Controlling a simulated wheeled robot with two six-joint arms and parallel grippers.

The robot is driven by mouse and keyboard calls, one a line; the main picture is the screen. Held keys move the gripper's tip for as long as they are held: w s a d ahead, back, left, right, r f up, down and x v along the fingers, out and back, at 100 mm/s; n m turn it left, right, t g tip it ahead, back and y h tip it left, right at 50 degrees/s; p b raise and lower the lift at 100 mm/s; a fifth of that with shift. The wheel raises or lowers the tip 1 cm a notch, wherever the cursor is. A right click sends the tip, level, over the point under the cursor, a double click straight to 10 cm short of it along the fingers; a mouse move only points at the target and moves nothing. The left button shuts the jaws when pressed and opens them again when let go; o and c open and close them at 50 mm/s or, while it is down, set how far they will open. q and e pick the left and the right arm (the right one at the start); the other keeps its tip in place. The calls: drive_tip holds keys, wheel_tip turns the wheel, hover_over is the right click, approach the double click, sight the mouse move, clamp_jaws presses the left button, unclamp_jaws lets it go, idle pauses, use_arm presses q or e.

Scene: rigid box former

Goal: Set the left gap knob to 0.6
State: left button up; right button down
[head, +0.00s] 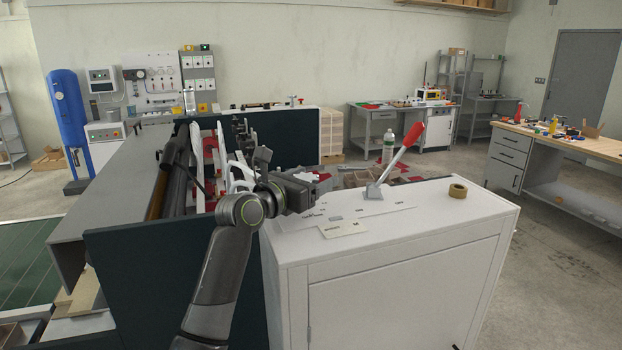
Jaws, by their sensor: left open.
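My left arm rises from the bottom of the head view, and its dark left gripper (318,187) is above the left end of the white cabinet top (440,208). The gripper is open, and its fingers are small and dark from this angle. A pale label plate (384,212) with small dark markings lies on the cabinet top, right beside and below the gripper. I cannot make out the left gap knob or its setting; the gripper covers part of that area. My right gripper is not in view.
A lever with a red handle (402,149) stands up from the cabinet top. A white card (342,229) and a brown tape roll (458,190) lie there too. A clear bottle (388,145) stands behind. Dark machine panels (170,285) flank my arm.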

use_arm(q)
drive_tip(key=shift+c, duration=0.2)
drive_tip(key=c, duration=0.9)
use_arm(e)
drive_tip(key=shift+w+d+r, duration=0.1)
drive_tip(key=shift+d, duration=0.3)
